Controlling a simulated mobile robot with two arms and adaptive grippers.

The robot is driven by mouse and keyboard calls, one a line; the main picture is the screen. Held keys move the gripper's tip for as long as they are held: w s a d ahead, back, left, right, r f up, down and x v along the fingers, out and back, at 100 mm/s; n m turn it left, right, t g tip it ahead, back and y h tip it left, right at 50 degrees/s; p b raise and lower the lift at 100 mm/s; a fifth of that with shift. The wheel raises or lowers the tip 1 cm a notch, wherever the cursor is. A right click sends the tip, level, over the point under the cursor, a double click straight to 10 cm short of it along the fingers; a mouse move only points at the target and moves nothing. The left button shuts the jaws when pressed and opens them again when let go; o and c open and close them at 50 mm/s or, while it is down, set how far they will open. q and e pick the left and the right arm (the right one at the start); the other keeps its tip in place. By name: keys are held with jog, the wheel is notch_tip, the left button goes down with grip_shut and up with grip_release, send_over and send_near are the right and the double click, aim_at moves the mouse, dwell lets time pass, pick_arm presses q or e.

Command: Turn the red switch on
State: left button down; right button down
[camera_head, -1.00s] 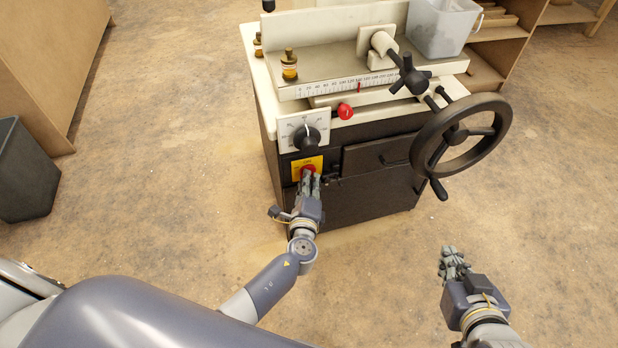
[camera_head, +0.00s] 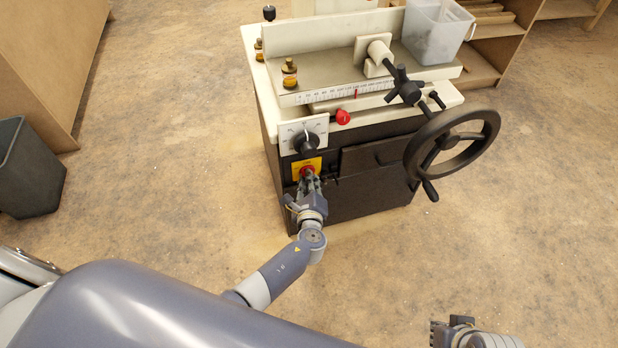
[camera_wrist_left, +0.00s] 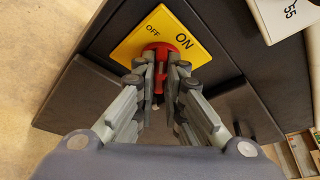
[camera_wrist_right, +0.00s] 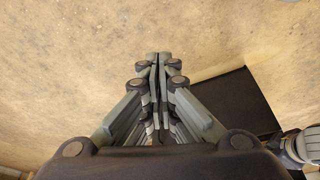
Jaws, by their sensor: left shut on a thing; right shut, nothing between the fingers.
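The red switch (camera_head: 307,170) is a red knob on a yellow plate (camera_head: 298,164) on the front of the machine. My right gripper (camera_head: 440,330) is low at the right, away from the machine. Its fingers (camera_wrist_right: 158,58) are shut with nothing between them.
Above the switch are a black dial (camera_head: 305,143) on a white plate and a small red knob (camera_head: 343,117). A large black handwheel (camera_head: 470,165) juts out at the machine's right. A dark bin (camera_head: 30,175) stands at the left. The floor in front is clear.

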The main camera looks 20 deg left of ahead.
pick_arm(q)
jog(key=shift+d+m+g+y+p, duration=0.1)
jog(key=shift+m+g+y+p, duration=0.5)
jog(key=shift+m+p, duration=0.55)
jog(key=shift+d+m+g+y+p, duration=0.1)
jog(key=shift+m+g+y+p, duration=0.5)
jog(key=shift+m+p, duration=0.55)
pick_arm(e)
notch_tip(320, 180, down, 16)
jog(key=s+g, duration=0.1)
jog(key=shift+s+f, duration=0.15)
jog(key=shift+s, duration=0.25)
pick_arm(q)
jog(key=c, duration=1.7)
grip_release()
jog(key=shift+w, duration=0.1)
jog(key=shift+r, duration=0.1)
pick_arm(e)
jog(key=shift+w, duration=0.1)
pick_arm(q)
jog(key=v, duration=1.2)
jog(key=shift+a, duration=0.1)
